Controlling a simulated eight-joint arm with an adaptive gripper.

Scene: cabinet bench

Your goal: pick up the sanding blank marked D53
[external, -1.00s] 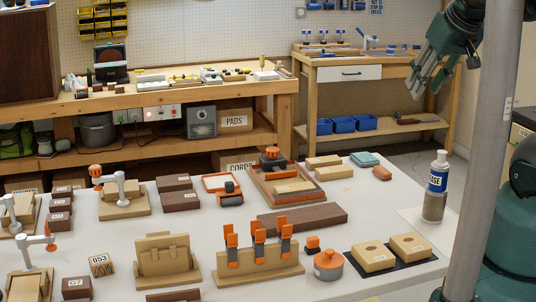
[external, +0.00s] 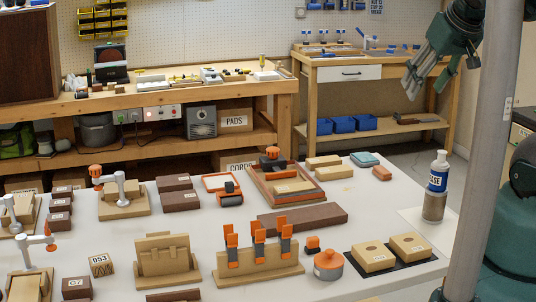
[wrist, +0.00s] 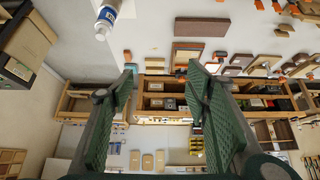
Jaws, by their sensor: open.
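The sanding blank marked D53 (external: 101,265) is a small light wooden block at the front left of the white table in the external view. It stands between a dark block marked G7 (external: 77,287) and a wooden stand (external: 166,262). My gripper (external: 416,92) is high at the upper right of the external view, far from the blank. In the wrist view my gripper (wrist: 160,75) has its two green fingers spread wide with nothing between them. I cannot make out D53 in the wrist view.
A clamp on a wooden base (external: 28,255) is left of D53. A holder with orange-handled tools (external: 258,262) and an orange round pot (external: 328,265) stand to its right. Clear table lies behind D53.

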